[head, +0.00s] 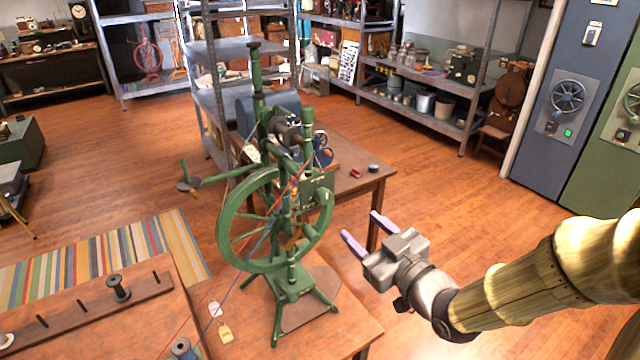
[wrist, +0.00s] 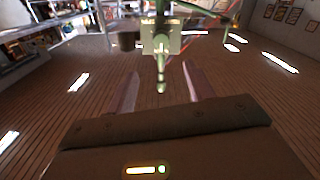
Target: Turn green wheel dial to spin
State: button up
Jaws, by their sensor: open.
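A green spinning wheel (head: 222,232) stands upright on a wooden table in the middle of the head view. Its large spoked wheel faces left, and green posts rise behind it. A green box-like part with a knobbed stem (wrist: 160,45) shows in the wrist view, ahead between the fingers. My gripper (head: 363,228) is open and empty, to the right of the spinning wheel and apart from it. Its two pale purple fingers also show in the wrist view (wrist: 160,88). A green cabinet with a handwheel dial (head: 632,102) is partly cut off at the far right edge.
A blue cabinet (head: 566,103) with its own handwheel stands beside the green one. A second wooden table (head: 350,185) is behind the spinning wheel. A spool rack (head: 90,310) sits at front left. Shelves line the back. Floor at right of the tables is clear.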

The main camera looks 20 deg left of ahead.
aim_at(327, 200)
jog(key=p+x, duration=0.2)
jog(key=x, duration=0.3)
jog(key=p+x, duration=0.2)
jog(key=x, duration=0.3)
jog(key=p+x, duration=0.2)
jog(key=x, duration=0.3)
jog(key=shift+w+a+f, duration=0.15)
jog(key=shift+a+f, duration=0.1)
jog(key=shift+f, duration=0.1)
jog(key=c, duration=1)
